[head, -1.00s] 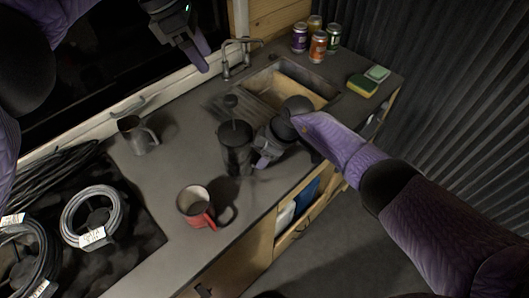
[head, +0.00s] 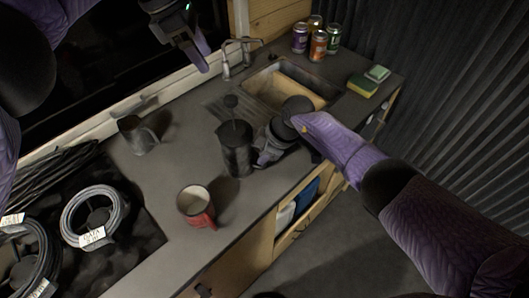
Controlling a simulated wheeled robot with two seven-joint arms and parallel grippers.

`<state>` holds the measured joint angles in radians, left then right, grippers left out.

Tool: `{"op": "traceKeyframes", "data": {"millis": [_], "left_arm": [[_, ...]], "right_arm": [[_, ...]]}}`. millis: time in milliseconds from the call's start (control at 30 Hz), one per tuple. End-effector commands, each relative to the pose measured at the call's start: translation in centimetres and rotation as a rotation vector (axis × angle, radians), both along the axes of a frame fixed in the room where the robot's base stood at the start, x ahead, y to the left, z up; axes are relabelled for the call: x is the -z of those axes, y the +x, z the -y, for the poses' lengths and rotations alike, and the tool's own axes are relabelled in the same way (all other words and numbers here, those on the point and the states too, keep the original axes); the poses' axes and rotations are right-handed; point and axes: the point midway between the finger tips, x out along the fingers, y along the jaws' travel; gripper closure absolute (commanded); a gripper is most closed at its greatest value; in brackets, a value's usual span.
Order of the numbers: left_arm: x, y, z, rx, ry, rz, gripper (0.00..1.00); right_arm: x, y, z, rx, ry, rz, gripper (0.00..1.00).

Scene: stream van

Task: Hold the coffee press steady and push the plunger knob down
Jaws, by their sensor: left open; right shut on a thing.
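The dark coffee press (head: 236,158) stands upright on the grey counter, left of the sink. Its round plunger knob (head: 231,101) is raised on a thin rod above the lid. My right gripper (head: 262,157) reaches in from the right and is shut on the press at its right side, probably at the handle; the exact contact is dark and hard to see. My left gripper (head: 199,60) is open and empty, high at the top of the view near the window, above and left of the knob and apart from it.
A red mug (head: 196,207) stands in front of the press, and a dark metal mug (head: 135,136) is to its left. The sink (head: 283,87) and faucet (head: 228,62) are behind.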

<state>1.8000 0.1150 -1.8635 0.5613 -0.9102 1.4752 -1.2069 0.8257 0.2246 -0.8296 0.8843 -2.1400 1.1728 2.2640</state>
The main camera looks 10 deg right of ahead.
Motion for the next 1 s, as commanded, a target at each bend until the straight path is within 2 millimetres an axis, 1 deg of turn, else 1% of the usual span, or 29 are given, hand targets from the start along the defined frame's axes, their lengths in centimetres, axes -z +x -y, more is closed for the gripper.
{"op": "traceKeyframes", "data": {"millis": [533, 567, 600, 633, 667, 700, 733, 767, 800, 867, 900, 1000], "left_arm": [[0.0, 0.0, 0.0, 0.0, 0.0, 0.0, 0.41], [0.0, 0.0, 0.0, 0.002, 0.001, 0.001, 0.48], [0.1, 0.0, 0.0, 0.021, 0.006, 0.008, 0.56], [0.4, -0.1, 0.0, 0.059, 0.016, 0.022, 0.62], [0.8, -0.2, 0.0, 0.122, 0.033, 0.046, 0.69], [1.5, -0.4, 0.1, 0.247, 0.066, 0.096, 0.77], [2.0, -0.5, 0.2, 0.37, 0.097, 0.146, 0.84], [2.5, -0.5, 0.3, 0.509, 0.131, 0.206, 0.9], [3.0, -0.6, 0.5, 0.706, 0.177, 0.291, 0.98], [3.3, -0.6, 1.1, 0.996, 0.249, 0.425, 1.0], [3.3, -0.6, 1.6, 1.176, 0.296, 0.511, 1.0], [2.7, -0.6, 2.7, 1.534, 0.413, 0.695, 1.0]], "right_arm": [[0.0, 0.0, 0.0, 0.0, 0.001, 0.001, 1.0], [0.0, 0.0, 0.0, 0.0, 0.001, 0.001, 1.0], [0.0, 0.0, 0.0, 0.0, 0.001, 0.001, 1.0], [0.0, 0.0, 0.0, 0.0, 0.001, 0.001, 1.0], [0.0, 0.0, 0.0, 0.0, 0.001, 0.001, 1.0], [0.0, 0.0, 0.0, 0.0, 0.001, 0.001, 1.0], [0.0, 0.0, 0.0, 0.0, 0.001, 0.001, 1.0], [0.0, 0.0, 0.0, 0.0, 0.001, 0.001, 1.0], [0.0, 0.0, 0.0, 0.0, 0.001, 0.001, 1.0], [0.0, 0.0, 0.0, 0.0, 0.001, 0.001, 1.0], [0.0, 0.0, 0.0, 0.0, 0.001, 0.001, 1.0], [-0.1, 0.0, 0.0, 0.0, 0.001, 0.001, 1.0]]}}
